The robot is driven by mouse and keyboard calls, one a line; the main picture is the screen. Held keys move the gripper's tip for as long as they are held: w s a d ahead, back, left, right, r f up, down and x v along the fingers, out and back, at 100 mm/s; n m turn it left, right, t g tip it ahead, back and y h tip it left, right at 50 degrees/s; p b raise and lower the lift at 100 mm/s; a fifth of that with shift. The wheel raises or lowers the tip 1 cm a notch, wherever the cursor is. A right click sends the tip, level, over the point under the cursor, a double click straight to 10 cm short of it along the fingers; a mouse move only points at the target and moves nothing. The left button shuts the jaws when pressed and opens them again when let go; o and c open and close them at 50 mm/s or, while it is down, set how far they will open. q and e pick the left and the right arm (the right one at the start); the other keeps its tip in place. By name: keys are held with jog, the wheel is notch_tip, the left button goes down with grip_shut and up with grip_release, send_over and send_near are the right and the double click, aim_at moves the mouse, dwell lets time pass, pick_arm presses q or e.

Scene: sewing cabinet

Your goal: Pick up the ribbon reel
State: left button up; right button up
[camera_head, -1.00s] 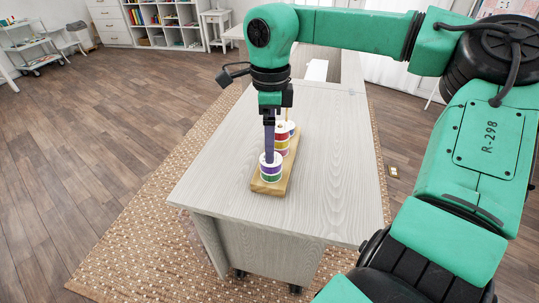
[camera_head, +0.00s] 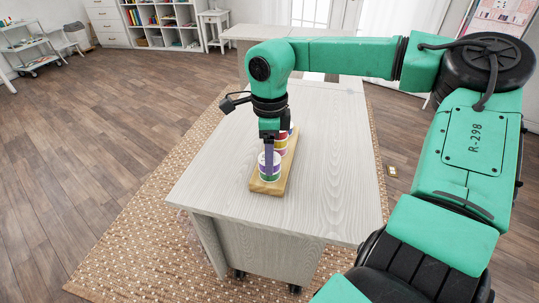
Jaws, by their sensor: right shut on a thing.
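A ribbon reel (camera_head: 262,166), white with a purple band, stands at the near end of a wooden base (camera_head: 257,187) on the pale cabinet top. A green band shows just below the purple one. My right gripper (camera_head: 268,170) points straight down and is shut on this reel, its dark fingers covering part of it. I cannot tell whether the reel is clear of what is under it. My left gripper is not in view.
Behind the gripper, more reels (camera_head: 281,144) with red and yellow bands stand on the same base, partly hidden. The cabinet top (camera_head: 330,180) is bare around the base. A woven rug (camera_head: 130,240) lies on the wooden floor (camera_head: 70,160).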

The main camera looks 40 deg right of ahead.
notch_tip(320, 180, up, 20)
jog(key=p, duration=0.3)
